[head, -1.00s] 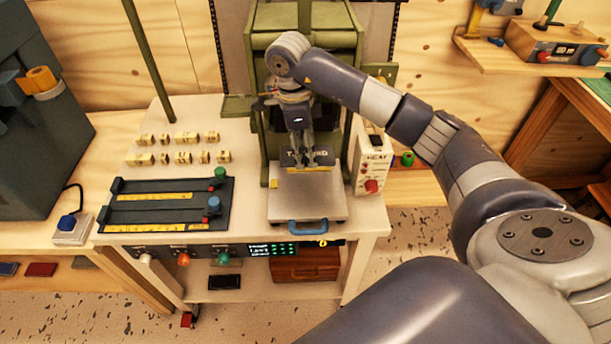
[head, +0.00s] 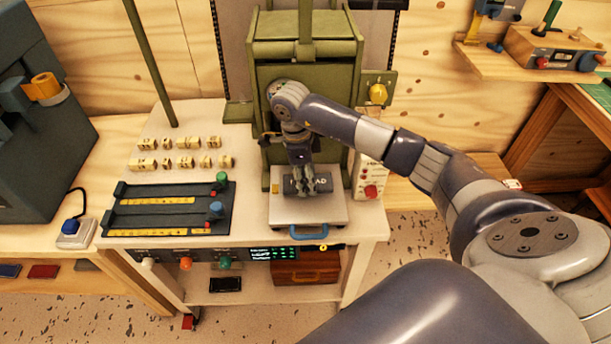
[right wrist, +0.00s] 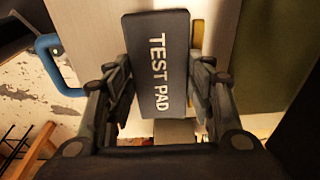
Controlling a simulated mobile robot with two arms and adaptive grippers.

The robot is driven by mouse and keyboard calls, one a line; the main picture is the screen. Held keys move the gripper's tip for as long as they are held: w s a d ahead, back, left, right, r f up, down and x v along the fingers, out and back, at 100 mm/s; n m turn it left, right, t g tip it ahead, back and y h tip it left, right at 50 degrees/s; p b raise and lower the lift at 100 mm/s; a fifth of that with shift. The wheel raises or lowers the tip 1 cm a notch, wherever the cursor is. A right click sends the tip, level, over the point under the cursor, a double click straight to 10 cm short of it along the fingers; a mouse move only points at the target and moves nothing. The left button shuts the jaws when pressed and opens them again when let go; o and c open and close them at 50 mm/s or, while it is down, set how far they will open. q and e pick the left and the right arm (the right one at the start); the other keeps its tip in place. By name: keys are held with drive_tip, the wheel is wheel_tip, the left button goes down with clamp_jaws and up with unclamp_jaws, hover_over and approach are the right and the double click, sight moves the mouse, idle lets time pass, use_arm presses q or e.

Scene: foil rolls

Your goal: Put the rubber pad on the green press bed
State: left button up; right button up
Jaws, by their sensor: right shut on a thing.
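The rubber pad (head: 322,186) is a dark block lettered "TEST PAD". It also shows in the right wrist view (right wrist: 158,62). My right gripper (head: 305,190) is shut on the pad, with a finger on each side of it (right wrist: 160,95). It holds the pad over the pale plate (head: 308,211) with the blue handle, at the front of the green press (head: 310,75). I cannot tell whether the pad touches that plate. The plate's middle is hidden by the pad and gripper. My left gripper is not in view.
Left of the plate lie a black rail fixture (head: 150,215) with coloured knobs and several small letter blocks (head: 183,160). A control box with a red knob (head: 371,191) stands close on the right. The press frame rises just behind my gripper.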

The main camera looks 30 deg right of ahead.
drive_tip(key=shift+f+b, duration=0.3)
drive_tip(key=shift+f, duration=0.1)
drive_tip(key=o, duration=1.2)
